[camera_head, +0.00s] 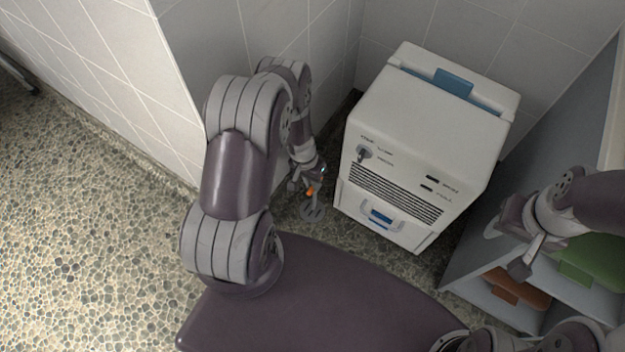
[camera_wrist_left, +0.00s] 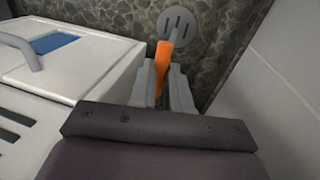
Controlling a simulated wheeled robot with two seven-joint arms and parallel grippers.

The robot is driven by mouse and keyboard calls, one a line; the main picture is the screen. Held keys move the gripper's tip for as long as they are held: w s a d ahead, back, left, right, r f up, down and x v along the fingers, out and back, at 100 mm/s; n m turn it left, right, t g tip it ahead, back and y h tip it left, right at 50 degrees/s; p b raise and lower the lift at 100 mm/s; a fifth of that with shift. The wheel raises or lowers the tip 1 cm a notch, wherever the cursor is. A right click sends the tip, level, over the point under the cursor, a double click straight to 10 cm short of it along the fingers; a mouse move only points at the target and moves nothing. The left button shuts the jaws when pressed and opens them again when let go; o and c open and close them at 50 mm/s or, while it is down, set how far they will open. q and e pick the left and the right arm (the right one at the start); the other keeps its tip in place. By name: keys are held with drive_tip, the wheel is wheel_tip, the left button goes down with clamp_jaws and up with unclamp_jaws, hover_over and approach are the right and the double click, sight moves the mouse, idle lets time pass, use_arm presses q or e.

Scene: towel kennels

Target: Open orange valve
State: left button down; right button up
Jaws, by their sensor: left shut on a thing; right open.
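The orange valve (camera_wrist_left: 164,66) is a narrow orange handle, seen in the left wrist view. It stands between the fingers of my left gripper (camera_wrist_left: 166,84), which is shut on it. In the head view the orange valve (camera_head: 310,191) shows as a small orange spot at the tip of my left gripper (camera_head: 306,183), left of the white machine. Much of the valve's body is hidden by the gripper. My right gripper (camera_head: 513,248) is open and empty at the right, in front of the shelf.
A white machine (camera_head: 420,130) with a blue-handled lid and front grille stands against the tiled wall. A round slotted drain cover (camera_head: 312,208) lies on the pebbled floor below the valve. A grey shelf (camera_head: 560,130) at right holds green (camera_head: 590,262) and brown (camera_head: 515,288) items.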

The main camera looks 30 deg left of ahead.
use_arm(q)
drive_tip(key=c, duration=1.1)
unclamp_jaws()
wheel_tip(320, 180, up, 12)
drive_tip(key=a+p, duration=0.2)
drive_tip(key=p, duration=0.4)
drive_tip(key=shift+a+r, duration=0.2)
